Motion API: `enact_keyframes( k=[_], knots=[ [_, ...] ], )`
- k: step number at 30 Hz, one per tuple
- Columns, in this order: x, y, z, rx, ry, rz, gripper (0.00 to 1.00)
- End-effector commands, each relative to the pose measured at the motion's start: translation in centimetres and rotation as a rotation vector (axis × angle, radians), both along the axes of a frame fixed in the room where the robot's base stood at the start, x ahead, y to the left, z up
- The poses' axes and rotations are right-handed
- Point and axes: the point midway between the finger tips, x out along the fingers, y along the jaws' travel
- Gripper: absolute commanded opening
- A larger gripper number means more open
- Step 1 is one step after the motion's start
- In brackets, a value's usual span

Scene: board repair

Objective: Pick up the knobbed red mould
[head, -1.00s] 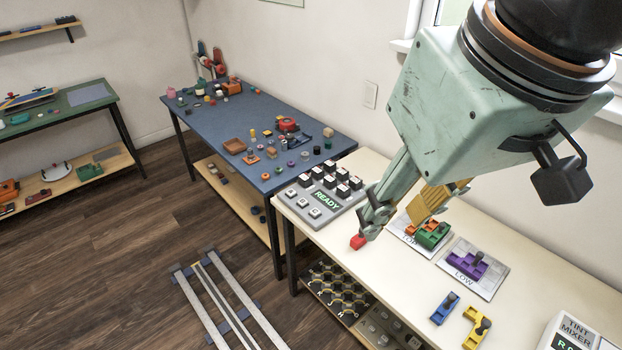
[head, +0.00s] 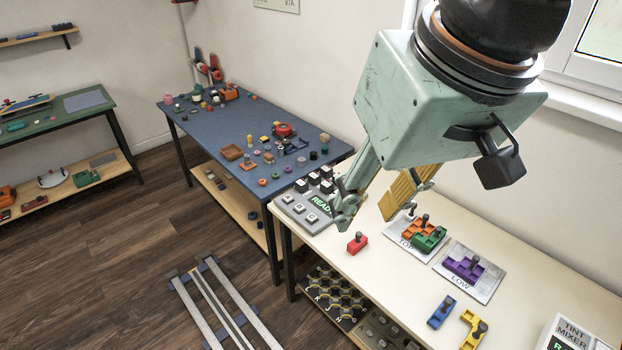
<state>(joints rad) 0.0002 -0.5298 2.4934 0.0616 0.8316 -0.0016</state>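The grey READY key panel (head: 294,208) is left of the mould. Orange and green moulds (head: 429,238) sit on the TOP card; a purple mould (head: 463,268) is on the LOW card. Blue (head: 441,312) and yellow (head: 473,331) moulds lie in front. A blue table (head: 210,135) stands behind left.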

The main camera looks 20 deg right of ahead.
Motion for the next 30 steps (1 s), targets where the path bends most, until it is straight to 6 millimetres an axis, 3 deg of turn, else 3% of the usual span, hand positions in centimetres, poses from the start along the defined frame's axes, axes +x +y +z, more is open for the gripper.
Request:
enact_keyframes(
  k=[16,30],
  knots=[
    [9.5,3.1,-1.4,0.141,-0.004,-0.106,0.34],
    [17.3,4.1,-4.1,0.229,-0.01,-0.239,0.34]
  ],
)
